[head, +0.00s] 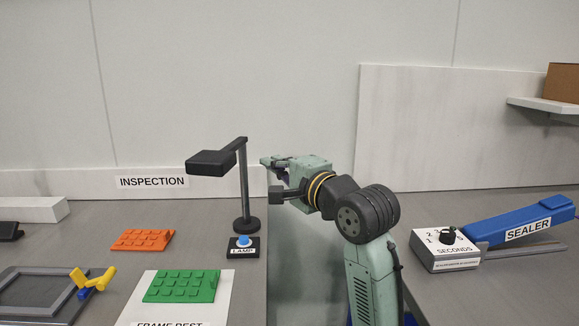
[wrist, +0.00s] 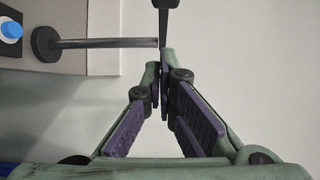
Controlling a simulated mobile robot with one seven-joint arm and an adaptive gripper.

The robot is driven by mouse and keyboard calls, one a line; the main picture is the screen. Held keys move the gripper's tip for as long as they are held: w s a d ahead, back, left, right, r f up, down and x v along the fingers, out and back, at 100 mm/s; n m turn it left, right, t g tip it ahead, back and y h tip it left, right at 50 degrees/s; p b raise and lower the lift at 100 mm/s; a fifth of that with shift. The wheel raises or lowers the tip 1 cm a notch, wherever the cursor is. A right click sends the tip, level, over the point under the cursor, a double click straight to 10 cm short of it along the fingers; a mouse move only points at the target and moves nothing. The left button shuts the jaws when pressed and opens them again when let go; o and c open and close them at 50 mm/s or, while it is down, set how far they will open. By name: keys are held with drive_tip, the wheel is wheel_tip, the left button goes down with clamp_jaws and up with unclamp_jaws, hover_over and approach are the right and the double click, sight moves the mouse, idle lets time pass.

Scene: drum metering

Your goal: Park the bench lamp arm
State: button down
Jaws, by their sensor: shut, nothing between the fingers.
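The bench lamp stands upright at the right edge of the left bench, with a round black base (head: 246,225) and a grey post (head: 244,190). Its arm (head: 233,146) runs from the post top toward the front left, to a flat black lamp head (head: 210,162). My gripper (head: 265,161) is shut and empty, just right of the upper post, with a small gap in the head view. In the wrist view, my fingertips (wrist: 163,60) meet below the lamp arm (wrist: 166,18), close to the post's top end (wrist: 110,43). I cannot tell whether they touch.
A blue lamp button (head: 243,239) sits in front of the base. An orange block plate (head: 143,240), a green block plate (head: 182,286) and a grey frame (head: 40,278) lie left. A blue sealer (head: 520,222) is on the right bench. A gap separates the benches.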

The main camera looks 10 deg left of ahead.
sight(227, 151)
drive_tip(key=a, duration=0.3)
drive_tip(key=a+p, duration=0.1)
drive_tip(key=shift+w+a, duration=0.3)
drive_tip(key=shift+a, duration=0.1)
drive_tip(key=shift+a, duration=0.15)
